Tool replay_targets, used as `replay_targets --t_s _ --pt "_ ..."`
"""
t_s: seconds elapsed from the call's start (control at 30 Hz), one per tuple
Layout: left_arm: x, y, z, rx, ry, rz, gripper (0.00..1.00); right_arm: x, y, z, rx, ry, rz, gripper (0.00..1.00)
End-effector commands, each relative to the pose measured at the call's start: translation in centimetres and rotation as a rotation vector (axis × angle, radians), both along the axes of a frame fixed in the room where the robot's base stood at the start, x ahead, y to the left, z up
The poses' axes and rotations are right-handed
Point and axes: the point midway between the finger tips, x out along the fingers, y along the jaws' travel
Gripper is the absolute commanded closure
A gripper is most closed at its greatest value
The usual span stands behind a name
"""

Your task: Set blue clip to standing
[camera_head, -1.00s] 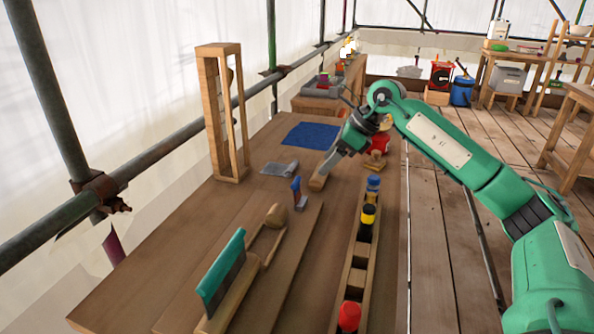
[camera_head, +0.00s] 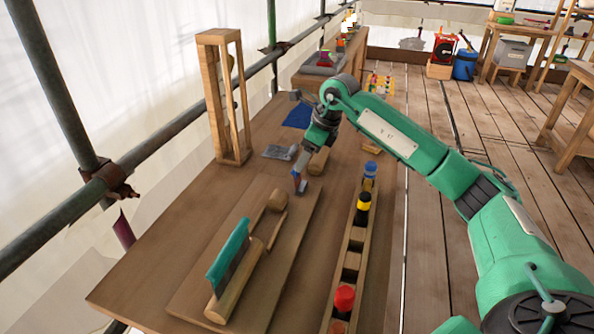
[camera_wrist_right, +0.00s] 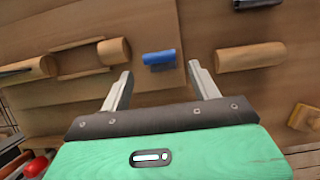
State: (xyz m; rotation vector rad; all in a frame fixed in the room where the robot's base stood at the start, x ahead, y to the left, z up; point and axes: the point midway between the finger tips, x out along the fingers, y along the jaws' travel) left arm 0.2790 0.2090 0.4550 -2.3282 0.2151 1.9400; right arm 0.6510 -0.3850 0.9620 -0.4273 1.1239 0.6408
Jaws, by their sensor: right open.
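The blue clip (camera_head: 297,177) is a small blue piece by a grey base (camera_head: 302,188) on the wooden bench, partly covered by my gripper in the head view. The right wrist view shows the clip (camera_wrist_right: 158,57) as a short blue cylinder on the wood. Whether it is fixed upright or loose I cannot tell. My right gripper (camera_head: 298,168) reaches down at the clip. In the wrist view its two fingers (camera_wrist_right: 160,80) are apart, with the clip beyond the tips and between their lines; nothing is held. My left gripper is not in view.
A teal-bladed tool (camera_head: 228,255) lies at front left. A long wooden rack (camera_head: 350,262) holds blue, yellow-black and red pieces to the right. A tall wooden frame (camera_head: 243,156), a grey cloth (camera_head: 279,152) and a wooden cylinder (camera_head: 319,160) stand or lie nearby.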

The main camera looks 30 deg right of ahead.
Motion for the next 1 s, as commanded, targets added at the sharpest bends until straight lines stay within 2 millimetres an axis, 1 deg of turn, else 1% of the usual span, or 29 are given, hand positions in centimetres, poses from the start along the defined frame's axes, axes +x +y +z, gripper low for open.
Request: replay_targets --t_s 0.03,0.1,0.3,0.5,0.73,0.77,0.8,0.87,0.9,0.97,1.0 --pt "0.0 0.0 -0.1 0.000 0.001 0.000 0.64 0.2 0.3 -1.1 0.000 0.004 0.001 0.37" --pt "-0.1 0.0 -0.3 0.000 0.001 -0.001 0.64 0.7 0.7 -2.3 0.001 0.003 0.001 0.37" --pt "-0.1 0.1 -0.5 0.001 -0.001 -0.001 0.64 1.5 1.4 -5.0 0.001 0.002 0.001 0.37" --pt "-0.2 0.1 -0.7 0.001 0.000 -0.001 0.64 1.8 1.6 -5.9 -0.001 -0.001 0.000 0.37" --pt "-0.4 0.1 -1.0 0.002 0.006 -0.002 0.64 1.8 1.6 -6.0 -0.001 -0.001 0.000 0.37" --pt "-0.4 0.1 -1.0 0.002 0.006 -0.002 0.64 1.8 1.6 -6.0 -0.001 -0.001 0.000 0.39" --pt "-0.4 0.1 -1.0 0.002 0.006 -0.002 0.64 1.8 1.6 -6.0 -0.001 -0.001 0.000 0.47" --pt "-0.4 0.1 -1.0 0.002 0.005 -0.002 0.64 1.8 1.6 -6.0 -0.001 -0.001 0.000 0.59" --pt "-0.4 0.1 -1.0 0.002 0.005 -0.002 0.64 1.8 1.6 -6.0 -0.001 -0.001 0.000 0.67" --pt "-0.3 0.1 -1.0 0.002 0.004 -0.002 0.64 1.8 1.6 -6.0 -0.001 -0.001 0.000 0.79" --pt "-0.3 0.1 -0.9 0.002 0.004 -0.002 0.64 1.8 1.6 -6.0 -0.001 -0.001 0.000 0.82"
